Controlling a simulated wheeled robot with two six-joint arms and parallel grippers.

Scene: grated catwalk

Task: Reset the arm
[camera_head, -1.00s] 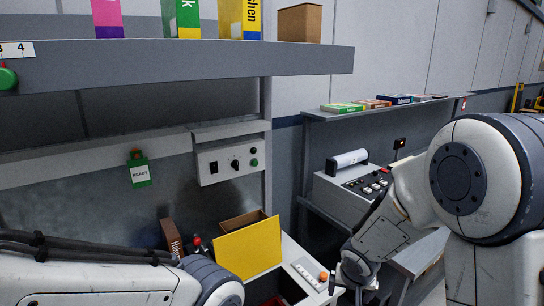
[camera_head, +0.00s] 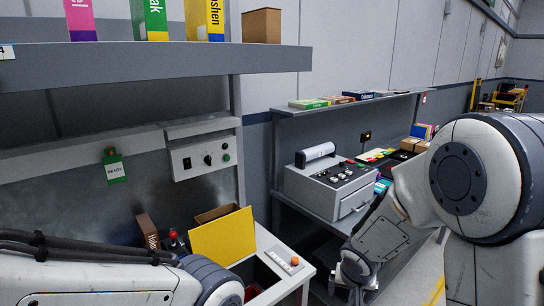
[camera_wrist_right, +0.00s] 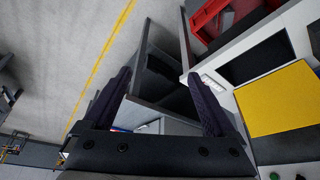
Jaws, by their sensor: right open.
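My right arm comes in from the right in the head view and bends down to its gripper (camera_head: 352,288), at the lower edge right of the white-topped bench. In the right wrist view the two dark fingers of this gripper (camera_wrist_right: 158,76) stand wide apart with nothing held between them. Floor and grey shelving show behind and between the fingers. My left arm lies across the lower left of the head view; its gripper is out of the picture.
The white-topped bench (camera_head: 268,242) holds an open box with a yellow flap (camera_head: 222,237). A grey machine (camera_head: 328,188) stands on a bench behind my right forearm. A shelf (camera_head: 150,62) with boxes spans the upper left. Open floor with a yellow line (camera_wrist_right: 100,65) shows in the wrist view.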

